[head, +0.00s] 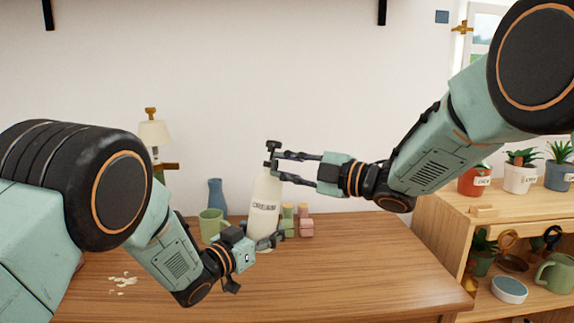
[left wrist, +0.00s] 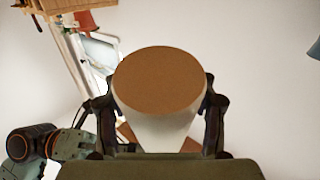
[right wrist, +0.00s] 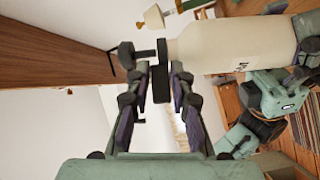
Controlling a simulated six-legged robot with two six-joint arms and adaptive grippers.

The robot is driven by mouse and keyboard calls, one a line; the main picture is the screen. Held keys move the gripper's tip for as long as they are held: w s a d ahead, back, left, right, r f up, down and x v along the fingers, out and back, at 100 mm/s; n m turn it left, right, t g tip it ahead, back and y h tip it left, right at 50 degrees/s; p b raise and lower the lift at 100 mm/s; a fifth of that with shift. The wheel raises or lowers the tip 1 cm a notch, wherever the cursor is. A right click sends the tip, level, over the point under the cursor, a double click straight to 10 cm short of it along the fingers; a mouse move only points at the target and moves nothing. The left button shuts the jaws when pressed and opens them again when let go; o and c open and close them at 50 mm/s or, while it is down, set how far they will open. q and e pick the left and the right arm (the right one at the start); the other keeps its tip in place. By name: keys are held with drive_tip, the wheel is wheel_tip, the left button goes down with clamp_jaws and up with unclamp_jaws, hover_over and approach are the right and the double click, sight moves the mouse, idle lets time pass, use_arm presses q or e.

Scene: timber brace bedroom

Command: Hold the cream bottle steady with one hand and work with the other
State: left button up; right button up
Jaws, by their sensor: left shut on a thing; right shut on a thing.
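The cream bottle (head: 264,203) stands nearly upright over the wooden table, its label facing the front. My left gripper (head: 264,242) is shut around its lower end from the lower left. The left wrist view shows a brown round end (left wrist: 158,80), apparently the bottle's underside, between the two fingers. My right gripper (head: 274,163) comes from the right and is shut at the dark top piece (head: 272,148) of the bottle. In the right wrist view this top piece (right wrist: 160,82) sits between the fingers, beside the bottle's pale shoulder (right wrist: 205,45).
A green mug (head: 210,226) and a blue vase (head: 216,192) stand left of the bottle. Pink and green pieces (head: 305,222) stand close on its right. Pale crumbs (head: 122,281) lie at the table's left. A shelf with potted plants (head: 520,176) is at right. The table's front right is clear.

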drive_tip(key=shift+w+d+r, duration=0.1)
drive_tip(key=shift+r, duration=0.2)
clamp_jaws()
